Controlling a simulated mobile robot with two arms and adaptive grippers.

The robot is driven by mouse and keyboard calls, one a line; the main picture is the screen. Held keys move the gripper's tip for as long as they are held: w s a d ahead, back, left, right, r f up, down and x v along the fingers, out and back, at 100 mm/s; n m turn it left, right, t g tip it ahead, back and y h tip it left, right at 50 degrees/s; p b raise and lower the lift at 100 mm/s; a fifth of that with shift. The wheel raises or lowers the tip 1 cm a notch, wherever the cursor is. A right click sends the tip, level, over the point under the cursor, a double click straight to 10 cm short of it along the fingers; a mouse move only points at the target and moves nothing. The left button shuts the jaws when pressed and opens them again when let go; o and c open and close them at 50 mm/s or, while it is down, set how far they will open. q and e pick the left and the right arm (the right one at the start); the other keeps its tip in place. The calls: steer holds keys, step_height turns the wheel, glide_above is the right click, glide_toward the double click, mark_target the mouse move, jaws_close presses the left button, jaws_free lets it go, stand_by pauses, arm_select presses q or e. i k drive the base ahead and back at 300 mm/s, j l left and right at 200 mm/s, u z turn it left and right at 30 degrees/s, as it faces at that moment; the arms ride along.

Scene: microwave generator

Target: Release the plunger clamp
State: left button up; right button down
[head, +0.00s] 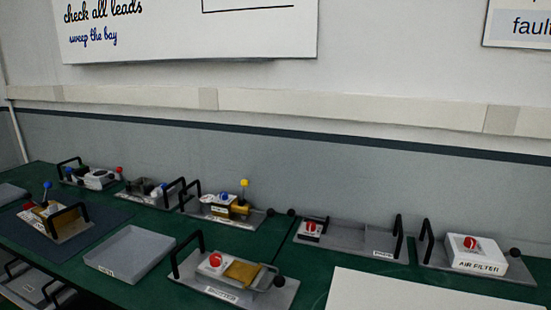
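Several grey plates with black handles stand on the green bench, and I cannot tell which part is the plunger clamp. The front centre plate (272,294) carries a white block with a red knob (214,259), a tan block (242,272) and a dark-tipped rod at its right. Neither of my grippers shows.
Plates with blue and yellow ball-topped levers (244,190) stand further back. Another lever plate (62,230) sits on a dark mat at left. An empty grey tray (130,252) is at front left. A pale panel (400,290) covers the front right. The wall is behind.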

mark_target(47, 184)
steer(key=u, duration=1.35)
steer(key=i+j, duration=0.2)
steer(key=i, duration=0.3)
steer(key=i+j, duration=0.2)
steer(key=i, duration=0.25)
steer(key=i+j, duration=0.15)
steer(key=i, duration=0.35)
steer(key=z, duration=1.25)
